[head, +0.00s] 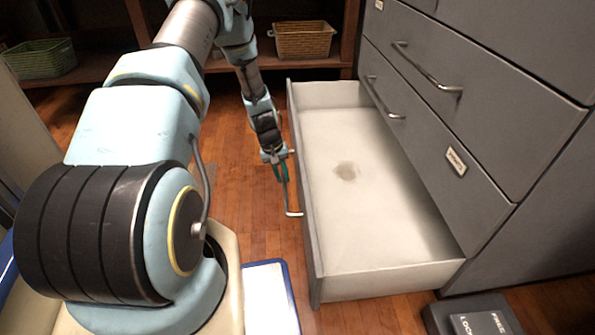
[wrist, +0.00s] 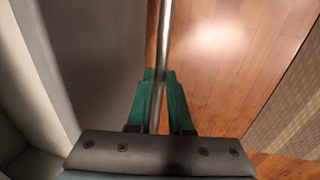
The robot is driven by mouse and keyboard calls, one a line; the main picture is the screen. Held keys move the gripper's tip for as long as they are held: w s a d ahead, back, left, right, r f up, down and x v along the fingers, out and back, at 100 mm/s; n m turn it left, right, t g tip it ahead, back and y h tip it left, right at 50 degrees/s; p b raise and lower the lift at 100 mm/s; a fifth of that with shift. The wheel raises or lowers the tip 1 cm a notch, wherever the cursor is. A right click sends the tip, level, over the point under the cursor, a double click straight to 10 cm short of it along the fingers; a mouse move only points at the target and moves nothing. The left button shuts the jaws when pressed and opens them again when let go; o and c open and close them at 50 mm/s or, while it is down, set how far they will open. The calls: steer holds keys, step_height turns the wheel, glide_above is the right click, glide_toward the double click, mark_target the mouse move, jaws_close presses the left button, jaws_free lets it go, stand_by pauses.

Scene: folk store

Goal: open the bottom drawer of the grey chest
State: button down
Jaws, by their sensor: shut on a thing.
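The grey chest (head: 475,105) stands at the right in the head view. Its bottom drawer (head: 375,245) is pulled far out, and its pale inside is empty apart from a dark stain on the floor of it. The drawer's metal bar handle (head: 292,213) is on its front, facing left. My gripper (head: 281,172) is shut on this handle. In the wrist view the handle (wrist: 164,45) runs between the green fingers of my gripper (wrist: 158,92), with the drawer front (wrist: 95,60) on the left.
A dark grey box with lettering (head: 472,315) lies on the floor near the chest's front corner. A wicker basket (head: 303,40) and a green basket (head: 40,60) sit on a low shelf behind. Wooden floor (head: 235,215) is clear left of the drawer.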

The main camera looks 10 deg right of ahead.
steer(key=shift+w+a, duration=0.15)
steer(key=shift+a, duration=0.8)
steer(key=c, duration=0.8)
jaws_free()
steer(key=shift+c, duration=0.2)
step_height(320, 180, up, 11)
steer(key=a+p, duration=0.2)
steer(key=p, duration=0.1)
steer(key=shift+w+f+p, duration=0.15)
steer(key=shift+f+p, duration=0.05)
steer(key=shift+p, duration=0.1)
